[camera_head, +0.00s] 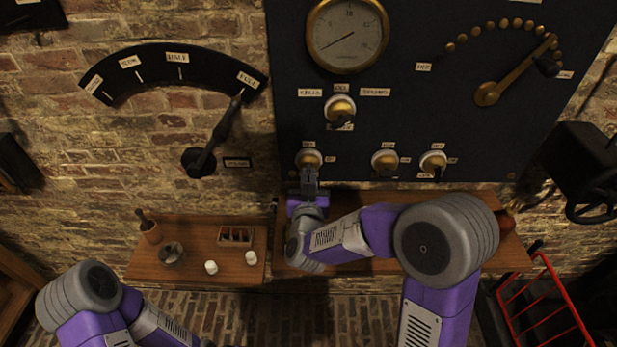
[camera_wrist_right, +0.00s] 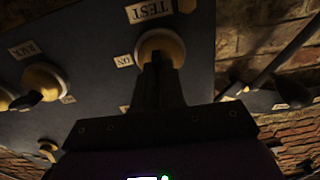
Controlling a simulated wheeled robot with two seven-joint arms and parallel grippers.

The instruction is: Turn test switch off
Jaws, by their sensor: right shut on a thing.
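The test switch (camera_head: 308,159) is a round brass knob low on the left of the dark panel. In the wrist view the knob (camera_wrist_right: 161,46) sits beside a TEST label (camera_wrist_right: 148,10) and an ON label (camera_wrist_right: 123,61). My right gripper (camera_head: 309,178) reaches up from below and is shut on the switch's lever. The fingers (camera_wrist_right: 158,75) cover the lever, so its exact angle is hidden. My left arm (camera_head: 95,295) shows at the lower left, and its gripper is out of view.
Two similar switches (camera_head: 385,161) (camera_head: 433,162) sit to the right. A selector knob (camera_head: 340,109) and a gauge (camera_head: 348,34) are above. A large lever (camera_head: 217,135) points at FULL on the left. A wooden shelf (camera_head: 190,272) with small items is below.

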